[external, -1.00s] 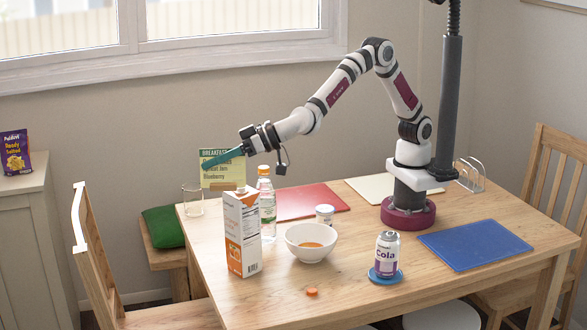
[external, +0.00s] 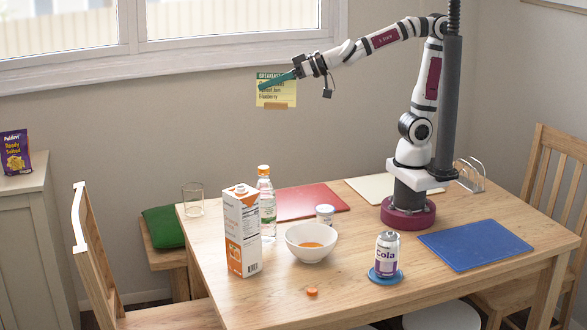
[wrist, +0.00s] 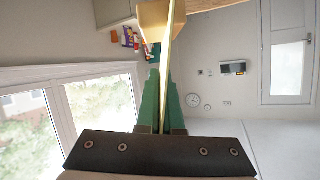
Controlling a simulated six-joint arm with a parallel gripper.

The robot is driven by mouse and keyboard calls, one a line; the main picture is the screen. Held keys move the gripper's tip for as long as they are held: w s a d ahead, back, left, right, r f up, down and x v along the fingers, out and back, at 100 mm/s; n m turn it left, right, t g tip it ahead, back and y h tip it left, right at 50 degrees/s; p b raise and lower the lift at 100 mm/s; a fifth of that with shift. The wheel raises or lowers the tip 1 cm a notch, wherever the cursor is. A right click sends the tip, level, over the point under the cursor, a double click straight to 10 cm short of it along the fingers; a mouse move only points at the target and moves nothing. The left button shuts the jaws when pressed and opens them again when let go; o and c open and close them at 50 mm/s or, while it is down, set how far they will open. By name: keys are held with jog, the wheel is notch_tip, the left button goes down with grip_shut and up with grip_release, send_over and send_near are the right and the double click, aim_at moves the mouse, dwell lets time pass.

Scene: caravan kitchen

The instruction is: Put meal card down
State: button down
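The meal card (external: 276,92), a yellow card with a green "BREAKFAST" heading, is held up in the air against the wall below the window. A small wooden stand (external: 277,105) is at its lower edge. My gripper (external: 264,84) has green fingers and is shut on the card from the right. In the wrist view, the card (wrist: 168,60) shows edge-on as a thin strip between the two fingers (wrist: 160,92), with the wooden stand (wrist: 153,22) at the top. The card is well above the wooden table (external: 345,292) and touches nothing but my gripper.
On the table are a glass (external: 193,200), carton (external: 242,232), bottle (external: 266,205), jar (external: 325,215), bowl (external: 311,250) and carrot slice (external: 312,291). A cola can (external: 387,254) stands on a blue coaster (external: 386,278). Red (external: 310,200), cream (external: 375,186) and blue (external: 474,245) mats lie flat.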

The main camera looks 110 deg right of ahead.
jog(key=w+d+f, duration=0.5)
jog(key=w+d, duration=0.1)
jog(key=d, duration=0.2)
jog(key=w+d+f, duration=0.4)
jog(key=w+d, duration=0.1)
jog(key=d, duration=0.2)
notch_tip(320, 180, down, 16)
jog(key=a+n+y, duration=0.3)
jog(key=n+y, duration=0.2)
jog(key=y, duration=0.1)
jog(key=shift+t, duration=0.4)
jog(key=w+a+f, duration=0.2)
jog(key=f, duration=0.1)
jog(key=w+a+f, duration=0.3)
jog(key=f, duration=0.1)
jog(key=w+a+f, duration=0.3)
jog(key=f, duration=0.1)
jog(key=shift+w+a, duration=0.15)
jog(key=shift+w, duration=0.05)
jog(key=shift+f, duration=0.15)
